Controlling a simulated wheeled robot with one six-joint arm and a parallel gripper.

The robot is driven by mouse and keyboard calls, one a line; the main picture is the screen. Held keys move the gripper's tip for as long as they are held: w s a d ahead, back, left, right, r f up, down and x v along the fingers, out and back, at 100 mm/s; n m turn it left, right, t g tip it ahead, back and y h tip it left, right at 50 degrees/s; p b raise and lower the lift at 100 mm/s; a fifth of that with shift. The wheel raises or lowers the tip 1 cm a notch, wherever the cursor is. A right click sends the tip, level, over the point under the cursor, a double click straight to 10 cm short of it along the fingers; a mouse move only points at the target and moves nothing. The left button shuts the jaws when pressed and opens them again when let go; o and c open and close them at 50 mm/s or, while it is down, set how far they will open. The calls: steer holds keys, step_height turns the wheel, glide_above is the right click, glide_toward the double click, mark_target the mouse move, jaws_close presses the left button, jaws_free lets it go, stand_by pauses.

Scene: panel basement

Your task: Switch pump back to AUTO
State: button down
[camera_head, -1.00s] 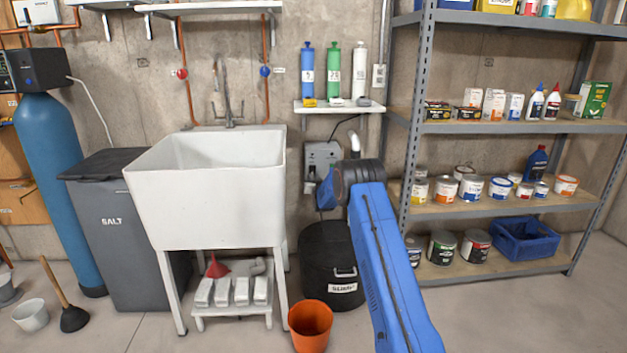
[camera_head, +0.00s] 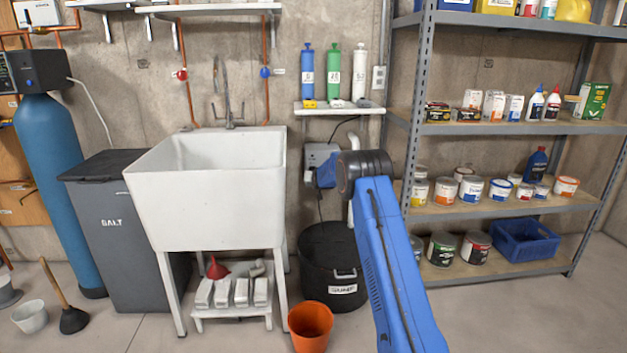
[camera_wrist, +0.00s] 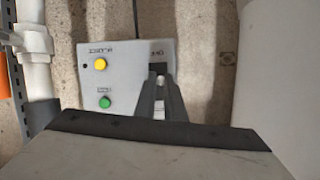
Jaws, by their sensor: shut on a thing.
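The grey pump control box (camera_head: 319,152) is on the wall under the small shelf, partly hidden by my blue arm. In the wrist view its front (camera_wrist: 125,58) carries a yellow round light or button (camera_wrist: 100,64), a green one (camera_wrist: 105,102) and a dark selector switch (camera_wrist: 158,68) at the right. My gripper (camera_wrist: 160,80) is shut on the switch, with both fingertips at it. The fingers hide most of the switch, and its labels are too blurred to read, so I cannot tell its position. In the head view my gripper (camera_head: 308,177) is small and mostly hidden.
The black lidded sump (camera_head: 330,255) stands below the box. The white sink (camera_head: 205,195) is to its left, and the metal shelving (camera_head: 405,140) with cans is to its right. An orange bucket (camera_head: 311,325) stands on the floor in front. White pipe (camera_wrist: 38,75) runs beside the box.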

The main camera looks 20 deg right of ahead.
steer(key=g, duration=0.1)
steer(key=r+g, duration=0.1)
steer(key=shift+w+d+r+g+y, duration=0.1)
steer(key=shift+w+r+g+y, duration=0.15)
steer(key=shift+g+y, duration=0.05)
steer(key=shift+w+d+r+g+y, duration=0.15)
steer(key=shift+r+g, duration=0.1)
steer(key=shift+g, duration=0.5)
steer(key=shift+w+a+r+g+y, duration=0.15)
steer(key=shift+r+g, duration=0.1)
steer(key=shift+g, duration=0.5)
steer(key=shift+d, duration=0.1)
steer(key=shift+s, duration=0.1)
steer(key=c, duration=1.8)
jaws_free()
steer(key=shift+c, duration=0.2)
steer(key=v, duration=1.7)
steer(key=shift+r, duration=0.35)
steer(key=shift+d, duration=0.15)
